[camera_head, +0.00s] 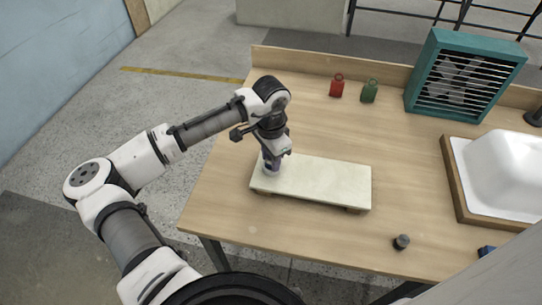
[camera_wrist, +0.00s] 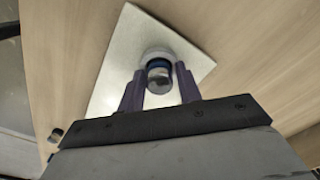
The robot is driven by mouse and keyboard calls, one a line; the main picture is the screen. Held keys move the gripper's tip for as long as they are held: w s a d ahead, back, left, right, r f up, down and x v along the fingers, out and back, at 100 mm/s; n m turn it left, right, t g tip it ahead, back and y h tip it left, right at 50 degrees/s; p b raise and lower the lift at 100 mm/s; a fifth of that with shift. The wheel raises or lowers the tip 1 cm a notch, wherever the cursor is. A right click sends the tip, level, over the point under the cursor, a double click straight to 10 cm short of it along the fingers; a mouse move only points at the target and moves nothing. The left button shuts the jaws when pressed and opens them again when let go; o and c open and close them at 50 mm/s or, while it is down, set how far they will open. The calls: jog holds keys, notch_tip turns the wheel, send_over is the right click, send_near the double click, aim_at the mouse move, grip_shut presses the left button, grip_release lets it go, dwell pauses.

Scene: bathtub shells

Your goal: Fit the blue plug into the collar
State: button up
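The blue plug (camera_wrist: 158,66) shows in the wrist view as a short cylinder with a blue band and a grey near end, between the two purple fingers of my gripper (camera_wrist: 159,77). The fingers appear closed on its sides. A pale round rim, apparently the collar (camera_wrist: 156,53), shows just beyond the plug, over the pale board. I cannot tell how far the plug sits in it. In the head view my gripper (camera_head: 271,165) points down at the left end of the board (camera_head: 320,181), and its fingers largely hide the plug.
A dark grey knob (camera_head: 401,242) stands on the table right of the board. A blue object (camera_head: 487,250) is partly hidden at the right edge.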

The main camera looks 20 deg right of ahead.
jog(key=shift+o, duration=1.4)
notch_tip(320, 180, up, 14)
jog(key=b, duration=0.2)
jog(key=shift+f, duration=0.1)
